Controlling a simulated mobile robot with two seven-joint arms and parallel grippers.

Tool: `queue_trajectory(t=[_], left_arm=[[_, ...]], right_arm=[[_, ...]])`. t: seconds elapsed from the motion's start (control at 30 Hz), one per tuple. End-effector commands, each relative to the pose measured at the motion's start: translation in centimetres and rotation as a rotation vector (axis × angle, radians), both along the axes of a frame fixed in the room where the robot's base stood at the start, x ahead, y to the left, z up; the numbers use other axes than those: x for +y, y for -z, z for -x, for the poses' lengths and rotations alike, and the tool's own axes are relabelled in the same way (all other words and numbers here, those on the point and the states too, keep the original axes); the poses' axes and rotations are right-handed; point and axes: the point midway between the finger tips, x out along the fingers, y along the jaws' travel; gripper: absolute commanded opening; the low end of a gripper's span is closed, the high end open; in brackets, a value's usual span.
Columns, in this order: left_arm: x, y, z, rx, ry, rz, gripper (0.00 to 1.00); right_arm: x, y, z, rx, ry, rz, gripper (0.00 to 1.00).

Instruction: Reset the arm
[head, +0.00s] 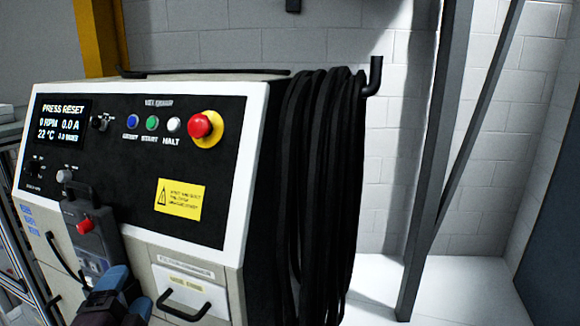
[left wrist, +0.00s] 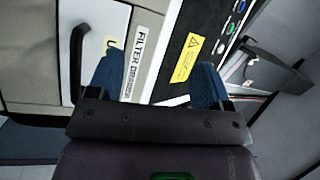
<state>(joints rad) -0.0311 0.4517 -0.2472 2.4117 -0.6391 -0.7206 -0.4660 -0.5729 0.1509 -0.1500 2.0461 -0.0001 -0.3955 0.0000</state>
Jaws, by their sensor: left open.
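A cream machine cabinet with a sloped black control panel (head: 130,185) stands at the left of the head view. Its screen (head: 61,118) reads PRESS RESET, 0 RPM, 0.0 A and 22 °C. A blue button (head: 132,122), whose blurred label looks like RESET, sits beside a green START button (head: 152,123) and a white HALT button (head: 174,125). My left gripper (head: 126,290) is low in front of the cabinet, below the panel. Its blue fingertips are apart, with nothing between them in the left wrist view (left wrist: 158,80). My right gripper is not in view.
A red mushroom button (head: 199,125) on yellow is right of the buttons. A grey unit with a red knob (head: 84,226) juts out just above my gripper. Black cables (head: 320,190) hang from the cabinet's right side, near a dark post (head: 432,170).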

Motion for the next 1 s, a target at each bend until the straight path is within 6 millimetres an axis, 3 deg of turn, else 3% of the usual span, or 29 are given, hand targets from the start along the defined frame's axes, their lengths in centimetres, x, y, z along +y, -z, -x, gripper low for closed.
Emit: queue_trajectory(t=[0.03, 0.2, 0.3, 0.4, 0.6, 0.8, 0.97, 1.0], left_arm=[[1.2, 3.0, 1.1, 0.111, -0.053, 0.120, 0.72], [3.7, 11.8, 6.2, 0.445, -0.247, 0.488, 0.72], [4.2, 16.0, 10.0, 0.617, -0.367, 0.670, 0.72], [4.2, 18.8, 13.2, 0.744, -0.464, 0.800, 0.72], [3.7, 22.0, 18.2, 0.918, -0.607, 0.969, 0.72], [2.9, 23.8, 22.3, 1.048, -0.725, 1.091, 0.72], [2.1, 24.9, 25.4, 1.146, -0.817, 1.177, 0.72], [2.1, 25.1, 25.1, 1.136, -0.805, 1.179, 0.72]], right_arm=[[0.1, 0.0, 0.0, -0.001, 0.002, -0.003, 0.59], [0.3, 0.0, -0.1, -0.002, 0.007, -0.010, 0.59], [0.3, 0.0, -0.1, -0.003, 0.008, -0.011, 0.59], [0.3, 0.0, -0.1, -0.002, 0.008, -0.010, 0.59], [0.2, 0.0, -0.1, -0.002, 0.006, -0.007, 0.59], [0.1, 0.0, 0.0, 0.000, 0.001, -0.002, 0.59], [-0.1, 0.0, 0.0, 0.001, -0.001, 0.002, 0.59], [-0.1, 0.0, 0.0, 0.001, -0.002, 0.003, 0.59]])
